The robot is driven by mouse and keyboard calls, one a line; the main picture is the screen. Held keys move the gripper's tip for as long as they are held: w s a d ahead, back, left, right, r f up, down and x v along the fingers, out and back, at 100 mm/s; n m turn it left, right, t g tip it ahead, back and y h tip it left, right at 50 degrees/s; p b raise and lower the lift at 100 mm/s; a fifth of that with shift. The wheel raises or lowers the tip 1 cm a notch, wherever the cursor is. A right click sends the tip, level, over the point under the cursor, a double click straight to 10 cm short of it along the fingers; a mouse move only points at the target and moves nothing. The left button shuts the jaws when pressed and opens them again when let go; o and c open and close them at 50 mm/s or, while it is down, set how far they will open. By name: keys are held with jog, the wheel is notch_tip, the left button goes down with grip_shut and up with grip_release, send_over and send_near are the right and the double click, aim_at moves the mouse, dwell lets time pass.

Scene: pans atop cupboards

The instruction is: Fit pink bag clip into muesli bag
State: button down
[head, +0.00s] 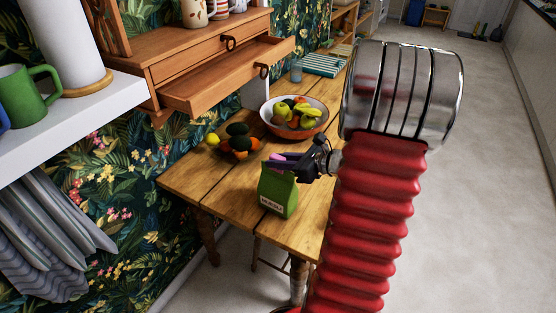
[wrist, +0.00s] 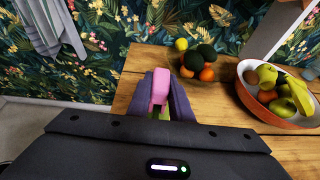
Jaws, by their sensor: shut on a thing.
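The green muesli bag (head: 277,193) stands upright on the wooden table (head: 230,197) near its front edge, its label facing the head camera. The pink bag clip (head: 283,157) is at the top of the bag. My gripper (head: 284,163) is shut on the clip, which also shows between the dark fingers in the wrist view (wrist: 160,88). A bit of green from the bag shows just below the clip there. Whether the clip is around the bag's top edge or only above it, I cannot tell. The fingers hide part of the clip.
Loose fruit and vegetables (head: 238,142) lie on the table behind the bag. A fruit bowl (head: 294,117) stands farther back, right of them. An open wooden drawer (head: 230,78) juts out above the table's back left. Table left of the bag is clear.

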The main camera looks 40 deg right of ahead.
jog(key=shift+f, duration=0.55)
jog(key=c, duration=1.5)
grip_release()
jog(key=v, duration=1.3)
jog(key=shift+s, duration=0.45)
